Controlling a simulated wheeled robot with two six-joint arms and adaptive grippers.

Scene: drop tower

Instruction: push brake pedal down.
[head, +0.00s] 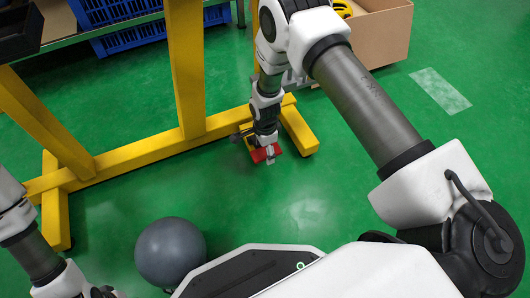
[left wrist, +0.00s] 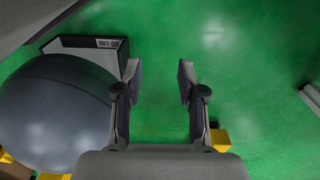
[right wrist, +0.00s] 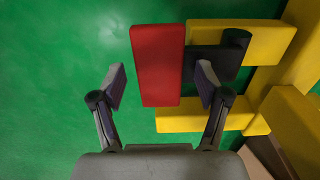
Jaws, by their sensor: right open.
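The red brake pedal (head: 258,155) sits low at the foot of the yellow frame. In the right wrist view the pedal (right wrist: 157,65) is a flat red plate joined to a dark bracket (right wrist: 215,62). My right gripper (head: 268,158) points down over the pedal and partly hides it in the head view. In the right wrist view its open fingers (right wrist: 160,72) flank the lower part of the pedal, with nothing held. I cannot tell whether it touches the pedal. My left gripper (left wrist: 158,68) is open and empty above green floor.
The yellow frame (head: 185,70) has a post and floor beams around the pedal. A dark grey ball (head: 170,250) lies on the floor near my left gripper. Blue crates (head: 125,38) and a cardboard box (head: 388,35) stand at the back. Floor at right is clear.

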